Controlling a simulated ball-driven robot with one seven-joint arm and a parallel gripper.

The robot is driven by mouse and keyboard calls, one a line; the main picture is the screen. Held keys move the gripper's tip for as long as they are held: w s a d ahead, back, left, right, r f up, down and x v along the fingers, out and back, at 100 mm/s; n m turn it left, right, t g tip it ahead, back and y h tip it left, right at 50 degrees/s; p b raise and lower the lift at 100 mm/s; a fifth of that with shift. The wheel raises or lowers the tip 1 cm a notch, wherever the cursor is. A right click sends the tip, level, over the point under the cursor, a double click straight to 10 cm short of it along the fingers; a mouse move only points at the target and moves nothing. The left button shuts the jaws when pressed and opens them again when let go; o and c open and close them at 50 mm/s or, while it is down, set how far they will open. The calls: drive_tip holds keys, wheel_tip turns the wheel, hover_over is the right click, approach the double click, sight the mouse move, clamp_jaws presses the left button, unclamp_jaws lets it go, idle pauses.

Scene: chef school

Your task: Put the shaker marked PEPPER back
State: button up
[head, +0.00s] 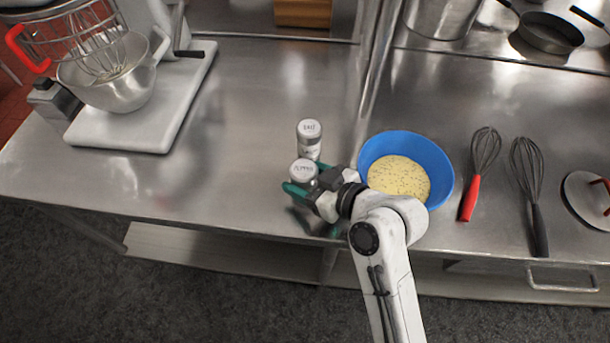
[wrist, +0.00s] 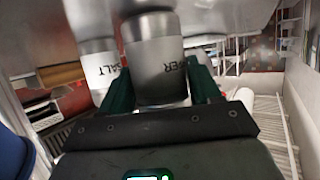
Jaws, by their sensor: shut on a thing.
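I cannot tell whether the pepper shaker's base touches the counter.
A blue bowl (head: 441,172) with speckled yellow batter sits close to the right of my gripper. A red-handled whisk (head: 480,165), a black-handled whisk (head: 530,185) and a lid (head: 585,200) lie farther right. A stand mixer (head: 130,110) stands left. The counter (head: 225,140) between is clear.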

drive_tip(key=shift+f, duration=0.15)
drive_tip(key=o, duration=1.2)
drive_tip(key=shift+s+d+r, duration=0.1)
drive_tip(key=shift+d+r, duration=0.05)
drive_tip(key=shift+r, duration=0.05)
drive_tip(key=b+v, duration=0.1)
drive_tip(key=v, duration=1)
drive_tip(key=shift+s+d+r+b, duration=0.1)
drive_tip(key=shift+s+d+b, duration=0.1)
drive_tip(key=shift+d+b, duration=0.1)
